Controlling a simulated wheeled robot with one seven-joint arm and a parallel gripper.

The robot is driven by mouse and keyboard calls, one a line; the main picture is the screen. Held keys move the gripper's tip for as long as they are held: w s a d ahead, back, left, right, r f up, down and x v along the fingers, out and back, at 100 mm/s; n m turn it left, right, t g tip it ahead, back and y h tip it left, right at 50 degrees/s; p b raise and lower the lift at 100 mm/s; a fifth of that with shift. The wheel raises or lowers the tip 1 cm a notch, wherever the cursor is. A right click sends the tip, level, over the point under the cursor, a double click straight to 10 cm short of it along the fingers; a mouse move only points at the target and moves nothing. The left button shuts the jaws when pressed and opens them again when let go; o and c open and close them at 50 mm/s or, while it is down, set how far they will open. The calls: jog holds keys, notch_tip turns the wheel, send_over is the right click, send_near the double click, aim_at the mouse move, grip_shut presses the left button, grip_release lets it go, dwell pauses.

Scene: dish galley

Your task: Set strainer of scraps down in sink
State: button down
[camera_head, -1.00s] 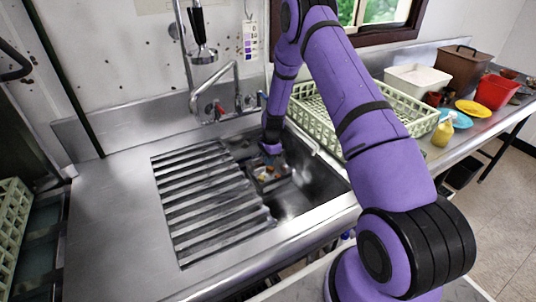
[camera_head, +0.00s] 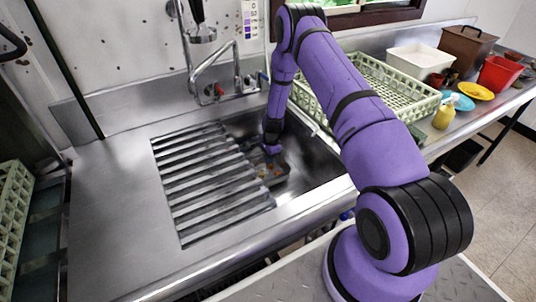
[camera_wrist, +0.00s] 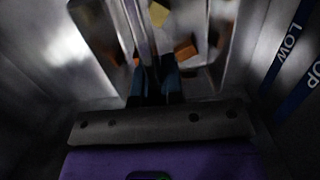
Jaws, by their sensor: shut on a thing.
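The strainer (camera_head: 277,180) is a small grey metal box with orange and yellow scraps (camera_head: 264,172) in it. It is inside the steel sink basin (camera_head: 310,160), close to the slatted drainboard. I cannot tell whether its underside touches the basin floor. My gripper (camera_head: 271,149) reaches down into the basin at the strainer's far side. In the wrist view my gripper (camera_wrist: 157,85) is shut on the strainer's thin upright part (camera_wrist: 142,30), with scraps (camera_wrist: 185,50) lying beyond the fingertips. The wrist view is dark and blurred.
The slatted drainboard (camera_head: 205,185) is left of the basin. A faucet (camera_head: 215,75) stands behind it. A green dish rack (camera_head: 395,95) is to the right, with a white tub (camera_head: 418,62), a yellow bottle (camera_head: 444,113) and a red container (camera_head: 499,73) beyond. The left counter (camera_head: 110,215) is clear.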

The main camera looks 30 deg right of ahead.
jog(key=shift+f, duration=0.4)
jog(key=c, duration=1.2)
grip_release()
jog(key=shift+o, duration=0.2)
jog(key=shift+r, duration=0.1)
jog(key=r, duration=0.3)
jog(key=d+r, duration=0.1)
jog(key=r, duration=0.6)
jog(key=shift+d+r, duration=0.15)
jog(key=shift+r, duration=0.2)
